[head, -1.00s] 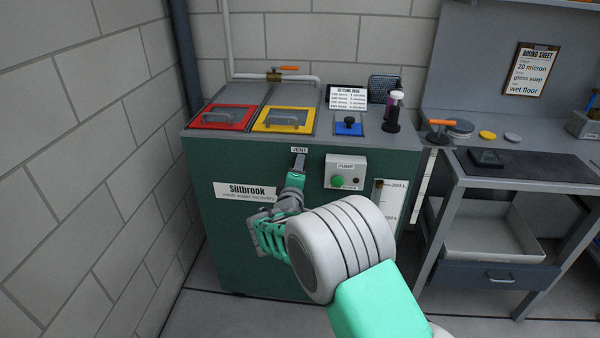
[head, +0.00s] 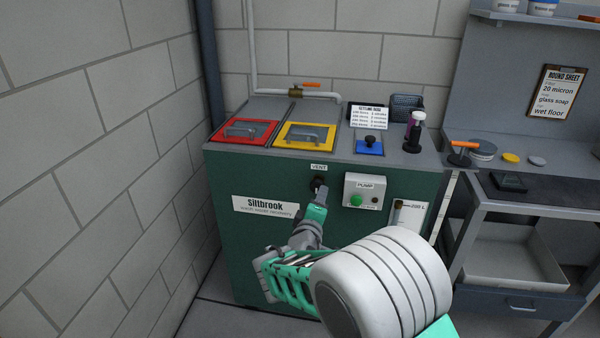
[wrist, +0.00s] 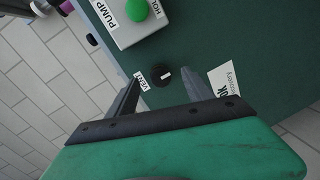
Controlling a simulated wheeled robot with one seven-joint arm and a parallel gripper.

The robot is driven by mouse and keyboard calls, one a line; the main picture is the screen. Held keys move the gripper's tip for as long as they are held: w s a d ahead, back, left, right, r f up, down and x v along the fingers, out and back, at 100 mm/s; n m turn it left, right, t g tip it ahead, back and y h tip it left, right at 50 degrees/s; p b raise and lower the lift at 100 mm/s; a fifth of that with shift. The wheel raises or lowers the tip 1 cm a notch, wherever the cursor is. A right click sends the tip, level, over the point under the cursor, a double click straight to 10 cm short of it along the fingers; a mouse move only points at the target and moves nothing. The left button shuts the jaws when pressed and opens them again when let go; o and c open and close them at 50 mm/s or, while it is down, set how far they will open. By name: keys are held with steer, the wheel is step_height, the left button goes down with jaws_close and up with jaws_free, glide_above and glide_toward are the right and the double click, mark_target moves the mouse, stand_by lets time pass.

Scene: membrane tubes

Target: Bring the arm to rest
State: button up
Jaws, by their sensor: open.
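My gripper (head: 319,192) is in front of the green Siltbrook cabinet (head: 250,235), just below the black vent knob (head: 317,183). In the wrist view my gripper (wrist: 163,82) is open, with a finger on each side, and nothing is held between them. The vent knob (wrist: 161,76) shows beyond the fingertips, between them, with a pale mark on its face. It appears apart from the fingers, though the exact gap is hard to judge. My wrist and forearm hide the lower right part of the cabinet front.
Right of the vent is the pump box (head: 365,191) with a green button. On the cabinet top are a red-framed hatch (head: 245,132), a yellow-framed hatch (head: 304,136) and a blue-based knob (head: 370,146). A workbench (head: 560,205) stands at right; a block wall (head: 100,150) at left.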

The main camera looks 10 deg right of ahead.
steer(key=s+d+r+m+g+y+p, duration=0.1)
steer(key=s+d+r+m+g+p, duration=0.3)
steer(key=s, duration=0.3)
steer(key=s+d+r+m+g+y+p, duration=0.1)
steer(key=s+r+m+g+p, duration=0.2)
steer(key=s+r+m+p, duration=0.3)
steer(key=s+a+r+g+y+p, duration=0.1)
steer(key=s+a+g, duration=0.1)
steer(key=s, duration=0.7)
steer(key=s+a+r+m+g+y+p, duration=0.1)
steer(key=s+a+g+y+p, duration=0.1)
steer(key=s, duration=0.6)
steer(key=shift+s+r+g+y+p, duration=0.15)
steer(key=shift+s+g+y+p, duration=0.2)
steer(key=shift+g, duration=0.15)
